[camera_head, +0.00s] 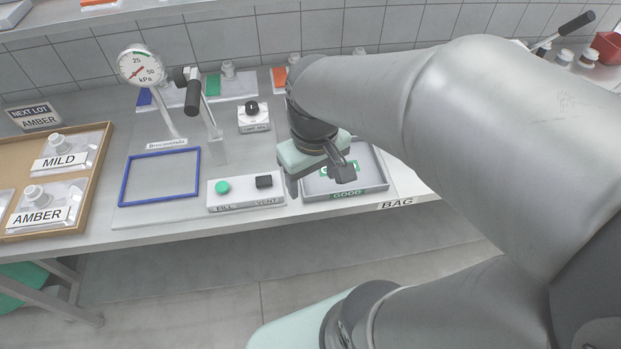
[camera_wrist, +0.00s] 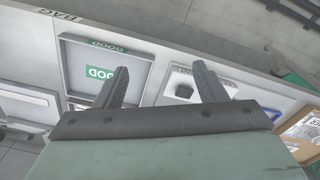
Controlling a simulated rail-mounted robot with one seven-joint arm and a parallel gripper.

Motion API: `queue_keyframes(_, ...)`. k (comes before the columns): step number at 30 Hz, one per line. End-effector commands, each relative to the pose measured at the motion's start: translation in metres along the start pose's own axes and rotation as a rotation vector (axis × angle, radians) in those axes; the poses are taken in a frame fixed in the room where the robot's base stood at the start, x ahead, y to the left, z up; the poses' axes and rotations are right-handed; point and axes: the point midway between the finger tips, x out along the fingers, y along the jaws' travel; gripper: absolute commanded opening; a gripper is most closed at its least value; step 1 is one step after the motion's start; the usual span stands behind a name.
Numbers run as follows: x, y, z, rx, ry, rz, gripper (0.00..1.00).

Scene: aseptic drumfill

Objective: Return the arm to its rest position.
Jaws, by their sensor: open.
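My gripper (camera_head: 318,184) hangs on the bent arm above the bench's front part, just in front of the grey GOOD tray (camera_head: 376,170), and hides part of it. In the wrist view its two dark fingers (camera_wrist: 162,86) stand wide apart with nothing between them. The GOOD tray (camera_wrist: 72,72) shows there on the left, with no bag visible in it. The white box with the FILL and VENT buttons (camera_head: 245,194) lies left of my gripper; it also shows in the wrist view (camera_wrist: 190,74), partly behind a finger.
A pressure gauge (camera_head: 142,65) and a lever (camera_head: 194,92) stand behind the blue frame (camera_head: 161,173). A small knob box (camera_head: 254,118) sits behind. A brown tray (camera_head: 93,163) at left holds bags labelled MILD and AMBER. The NEXT LOT sign (camera_head: 34,116) reads AMBER.

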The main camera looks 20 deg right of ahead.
Motion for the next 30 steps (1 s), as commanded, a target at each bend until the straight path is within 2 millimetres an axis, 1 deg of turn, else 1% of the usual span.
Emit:
queue_keyframes(1,0.006,-0.006,0.017,0.052,0.004,-0.003,0.65)
queue_keyframes(3,0.012,-0.011,0.032,0.115,0.006,-0.007,0.65)
queue_keyframes(6,0.017,-0.015,0.041,0.158,0.006,-0.009,0.65)
queue_keyframes(30,0.017,-0.015,0.042,0.165,0.004,-0.009,0.65)
